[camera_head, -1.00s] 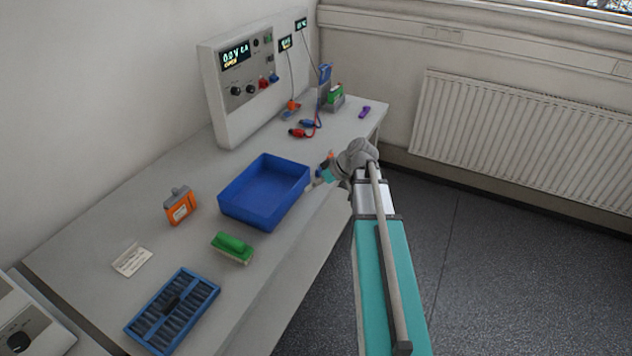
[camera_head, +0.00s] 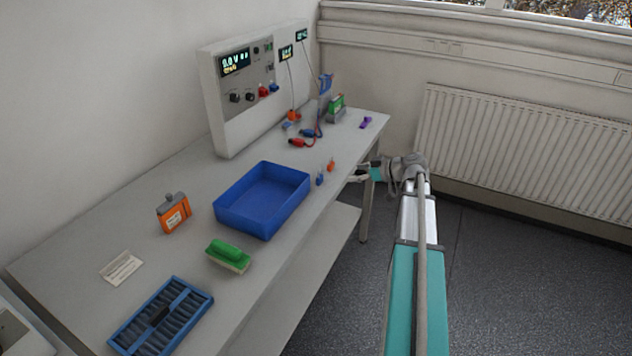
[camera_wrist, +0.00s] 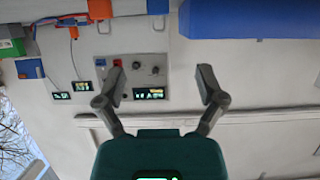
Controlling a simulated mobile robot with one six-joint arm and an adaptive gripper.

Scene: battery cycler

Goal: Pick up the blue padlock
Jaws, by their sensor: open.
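The small blue padlock (camera_head: 320,179) stands on the bench near its front edge, just right of the blue tray. A small orange padlock (camera_head: 331,165) stands close behind it. My gripper (camera_head: 354,174) is open and empty, to the right of both padlocks by the bench's front edge, apart from them. In the wrist view the open fingers (camera_wrist: 161,80) have nothing between them. A blue block, apparently the blue padlock (camera_wrist: 157,6), is cut off at the top edge there, with an orange one (camera_wrist: 100,9) to its left.
The blue tray (camera_head: 226,216) is empty. An orange flask-like item (camera_head: 173,213), green brush (camera_head: 228,256), card (camera_head: 121,268) and blue slotted rack (camera_head: 160,318) lie nearer. The cycler panel (camera_head: 250,85), clips with cables (camera_head: 300,142) and a purple item (camera_head: 366,122) are farther back.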

